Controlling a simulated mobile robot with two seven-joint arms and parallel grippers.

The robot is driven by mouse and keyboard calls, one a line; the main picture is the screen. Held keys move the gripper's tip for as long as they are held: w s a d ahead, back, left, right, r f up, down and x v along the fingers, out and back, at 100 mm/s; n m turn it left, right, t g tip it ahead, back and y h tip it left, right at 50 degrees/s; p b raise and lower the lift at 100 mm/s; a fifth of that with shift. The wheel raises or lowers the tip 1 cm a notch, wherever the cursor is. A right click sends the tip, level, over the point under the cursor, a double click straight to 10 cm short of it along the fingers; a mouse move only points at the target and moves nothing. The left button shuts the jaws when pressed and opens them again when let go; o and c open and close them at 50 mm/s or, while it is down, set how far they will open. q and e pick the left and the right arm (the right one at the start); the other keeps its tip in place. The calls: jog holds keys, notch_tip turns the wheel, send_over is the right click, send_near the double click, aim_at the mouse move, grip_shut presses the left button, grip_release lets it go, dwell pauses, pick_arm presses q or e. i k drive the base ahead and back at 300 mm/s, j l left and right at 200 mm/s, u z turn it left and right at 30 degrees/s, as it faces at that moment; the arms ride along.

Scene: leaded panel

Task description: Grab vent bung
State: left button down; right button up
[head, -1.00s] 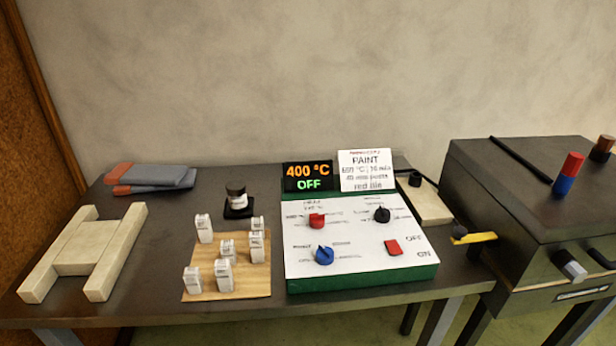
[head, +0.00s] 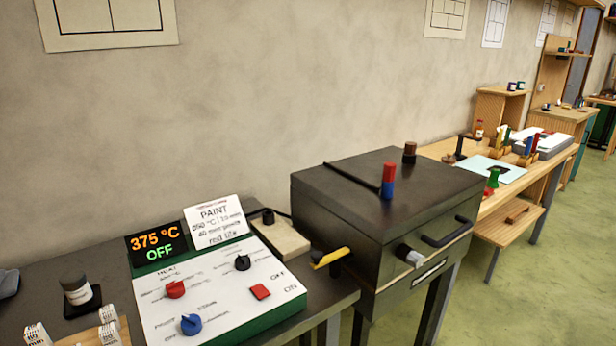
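A short brown plug (head: 409,152) stands upright on the lid of the dark kiln (head: 345,205), towards its back right; it looks like the vent bung. A taller red-and-blue cylinder (head: 388,181) stands on the same lid nearer the front. A small black knob-like piece (head: 268,216) sits on a pale block left of the kiln. I cannot tell for certain from looks alone which of these is the vent bung. Neither of my grippers is in view.
The control panel (head: 220,290) with red, blue and black controls stands left; its display (head: 157,244) reads 375 °C OFF. A wooden bench (head: 520,185) stands right; green floor is open in front.

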aim_at(410, 148)
jog(key=l+u, duration=0.2)
jog(key=u, duration=0.2)
jog(key=i+l+u, duration=0.1)
jog(key=u, duration=0.25)
jog(key=l+u, duration=0.4)
jog(key=k+l+u, duration=0.2)
jog(key=l, duration=0.2)
jog(key=l+u, duration=0.2)
jog(key=l, duration=0.2)
jog(key=k+l+u, duration=0.1)
jog(key=l, duration=0.2)
jog(key=l+u, duration=0.1)
jog(key=l, duration=0.2)
jog(key=k+l+u, duration=0.1)
jog(key=k+l, duration=0.15)
jog(key=l, duration=0.25)
jog(key=k+l, duration=0.15)
jog(key=l, duration=0.25)
jog(key=k+l+u, duration=0.1)
jog(key=l, duration=0.25)
jog(key=k+l, duration=0.2)
jog(key=l, duration=0.2)
jog(key=k+l, duration=0.2)
jog(key=l, duration=0.2)
